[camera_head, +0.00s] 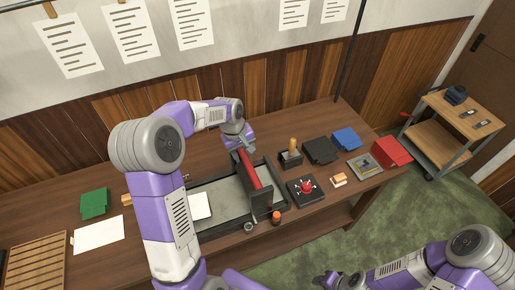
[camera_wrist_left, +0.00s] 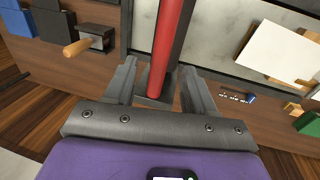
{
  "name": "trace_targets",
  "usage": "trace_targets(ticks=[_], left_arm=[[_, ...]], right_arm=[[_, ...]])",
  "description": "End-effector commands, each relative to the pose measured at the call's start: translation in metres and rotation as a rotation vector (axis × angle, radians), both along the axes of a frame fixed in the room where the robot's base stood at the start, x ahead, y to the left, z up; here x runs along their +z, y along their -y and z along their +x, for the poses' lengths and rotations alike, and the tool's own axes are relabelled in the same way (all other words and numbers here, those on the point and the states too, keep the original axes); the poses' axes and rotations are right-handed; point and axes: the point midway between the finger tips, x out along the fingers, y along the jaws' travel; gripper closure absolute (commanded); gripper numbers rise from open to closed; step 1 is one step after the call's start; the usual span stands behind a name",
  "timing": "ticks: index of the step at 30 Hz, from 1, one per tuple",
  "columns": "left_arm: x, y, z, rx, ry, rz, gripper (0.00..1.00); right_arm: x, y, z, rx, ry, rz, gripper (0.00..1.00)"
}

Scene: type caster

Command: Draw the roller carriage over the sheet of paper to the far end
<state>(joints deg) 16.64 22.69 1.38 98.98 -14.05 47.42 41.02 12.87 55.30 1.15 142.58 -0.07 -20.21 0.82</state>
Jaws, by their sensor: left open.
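The roller carriage, with a long red bar (camera_head: 248,168), spans the dark-framed grey bed (camera_head: 226,192). The white sheet of paper (camera_head: 200,205) lies on the bed, left of the carriage. My left gripper (camera_head: 240,148) is open at the carriage's far end. In the left wrist view, the red bar (camera_wrist_left: 167,40) runs between the spread fingers of the left gripper (camera_wrist_left: 158,75); I cannot tell whether they touch it. The paper (camera_wrist_left: 278,50) also shows there. My right gripper (camera_head: 335,280) is at the bottom edge, partly cut off; its jaws are unclear.
Right of the bed are a dark box with a red knob (camera_head: 306,188), a wooden-handled tool (camera_head: 291,155) and black, blue and red pieces. Left are a green piece (camera_head: 94,203), a white sheet (camera_head: 99,234) and a slatted rack (camera_head: 37,262). A cart (camera_head: 457,118) stands beyond.

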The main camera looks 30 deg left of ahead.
Motion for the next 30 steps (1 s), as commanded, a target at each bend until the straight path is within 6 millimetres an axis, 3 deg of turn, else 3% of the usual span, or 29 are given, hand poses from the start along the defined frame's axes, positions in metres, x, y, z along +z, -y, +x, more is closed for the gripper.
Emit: trace_targets(ticks=[15,26,30], left_arm=[[-0.065,0.008,0.009,0.002,-0.004,-0.001,0.45],[-0.073,0.009,0.010,0.002,-0.001,0.000,0.45],[-0.072,0.009,0.010,0.002,-0.001,0.000,0.62]], right_arm=[[0.007,0.000,-0.001,0.000,-0.003,0.001,0.57],[0.008,0.000,-0.001,0.001,-0.002,0.000,0.57],[0.008,0.000,-0.001,0.001,-0.002,0.000,0.57]])
